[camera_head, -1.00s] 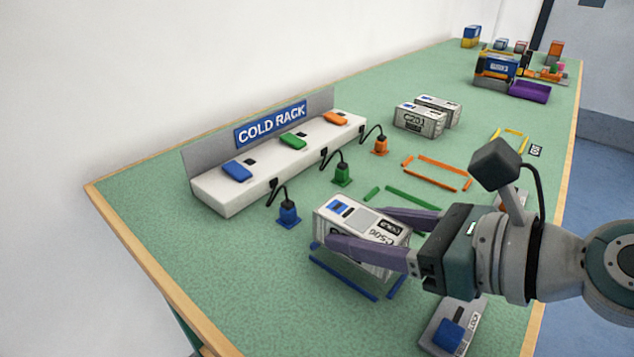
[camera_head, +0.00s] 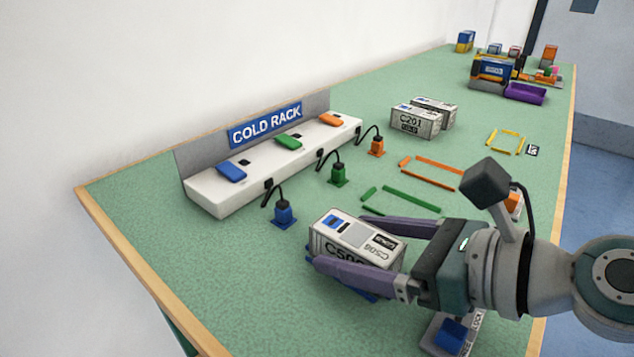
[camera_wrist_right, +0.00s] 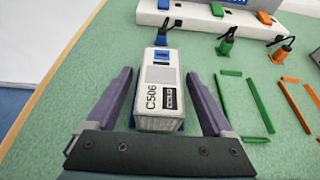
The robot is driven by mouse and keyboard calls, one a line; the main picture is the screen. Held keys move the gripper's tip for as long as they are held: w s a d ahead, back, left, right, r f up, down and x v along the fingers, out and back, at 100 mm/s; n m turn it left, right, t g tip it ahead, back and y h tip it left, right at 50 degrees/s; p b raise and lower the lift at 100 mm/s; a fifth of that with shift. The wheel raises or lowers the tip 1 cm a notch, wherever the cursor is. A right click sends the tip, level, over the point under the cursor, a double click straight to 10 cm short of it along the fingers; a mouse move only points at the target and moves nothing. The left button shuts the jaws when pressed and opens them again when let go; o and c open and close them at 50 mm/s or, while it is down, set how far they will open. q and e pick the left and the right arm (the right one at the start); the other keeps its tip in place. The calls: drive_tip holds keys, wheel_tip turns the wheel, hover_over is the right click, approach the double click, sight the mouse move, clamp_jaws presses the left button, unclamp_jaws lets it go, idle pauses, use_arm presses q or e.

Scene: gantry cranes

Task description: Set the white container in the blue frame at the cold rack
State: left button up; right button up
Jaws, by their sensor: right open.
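The white container (camera_head: 345,228), marked C506, stands upright on the green table in front of the cold rack (camera_head: 275,165). It also shows in the right wrist view (camera_wrist_right: 160,100). Parts of the blue frame (camera_head: 360,294) show low around it; the rest is hidden by the container and a finger. The container appears to sit inside the frame. My right gripper (camera_head: 340,240) is open, with one purple finger on each side of the container. The right wrist view shows gaps between both fingers (camera_wrist_right: 158,75) and the container. My left gripper is not in view.
A blue plug (camera_head: 284,212) stands just behind the container. A green plug (camera_head: 338,173) and an orange plug (camera_head: 376,146) stand farther along the rack. Empty green (camera_head: 411,199) and orange (camera_head: 440,170) frames lie to the right. Other white containers (camera_head: 416,122) stand farther back.

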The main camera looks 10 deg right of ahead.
drive_tip(key=shift+r, duration=0.25)
drive_tip(key=p+v, duration=0.2)
drive_tip(key=v, duration=0.8)
drive_tip(key=shift+s+d, duration=0.3)
drive_tip(key=shift+s, duration=0.05)
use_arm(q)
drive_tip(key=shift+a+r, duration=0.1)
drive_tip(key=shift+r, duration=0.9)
use_arm(e)
drive_tip(key=shift+s+d+r, duration=0.25)
drive_tip(key=shift+s+d, duration=0.05)
drive_tip(key=shift+s, duration=0.05)
